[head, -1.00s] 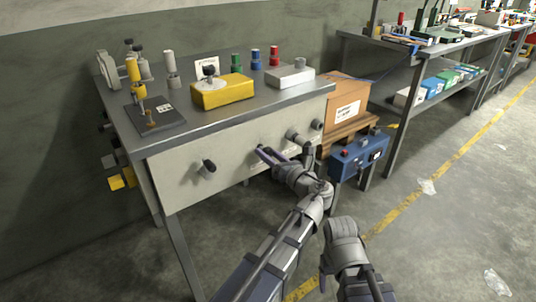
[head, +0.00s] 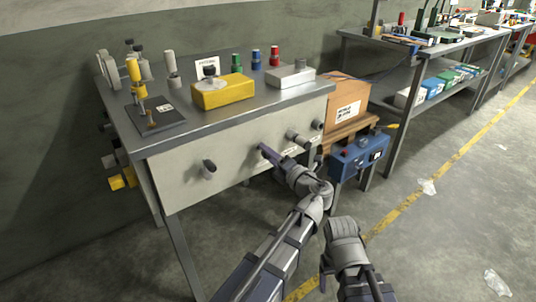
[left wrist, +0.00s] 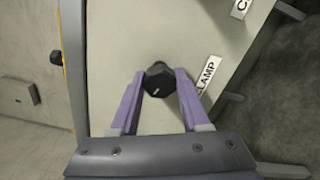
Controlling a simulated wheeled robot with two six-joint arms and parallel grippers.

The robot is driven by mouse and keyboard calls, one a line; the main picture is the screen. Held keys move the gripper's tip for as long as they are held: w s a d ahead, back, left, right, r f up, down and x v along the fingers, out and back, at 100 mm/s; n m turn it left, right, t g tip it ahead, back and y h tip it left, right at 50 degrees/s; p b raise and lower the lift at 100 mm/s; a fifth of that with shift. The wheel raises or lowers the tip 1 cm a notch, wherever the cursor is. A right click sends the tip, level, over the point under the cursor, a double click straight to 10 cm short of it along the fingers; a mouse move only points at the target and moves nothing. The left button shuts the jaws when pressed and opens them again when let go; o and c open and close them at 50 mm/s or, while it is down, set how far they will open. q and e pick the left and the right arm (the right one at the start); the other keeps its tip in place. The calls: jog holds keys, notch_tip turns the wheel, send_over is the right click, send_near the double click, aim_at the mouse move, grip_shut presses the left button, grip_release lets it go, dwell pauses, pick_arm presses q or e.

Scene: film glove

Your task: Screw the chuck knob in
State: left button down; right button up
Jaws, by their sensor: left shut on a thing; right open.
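The bench's grey front panel (head: 235,178) carries several dark knobs in a row. My left gripper (head: 264,151) is at the second knob from the left. In the left wrist view its purple fingers close on both sides of this black faceted knob (left wrist: 160,83). Another label (left wrist: 240,8), cut off after a C, is further along. A knob to the right of my gripper (head: 297,139) and one at the far right (head: 317,125) are free.
A leftmost knob (head: 209,167) stands out from the panel. On the bench are a yellow block (head: 222,93), a grey block (head: 290,77) and a dark plate with a yellow stand (head: 150,117).

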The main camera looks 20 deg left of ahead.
pick_arm(q)
jog(key=shift+d+f+m, duration=0.1)
jog(key=shift+m, duration=1)
jog(key=shift+c, duration=1.9)
grip_release()
jog(key=shift+s, duration=0.15)
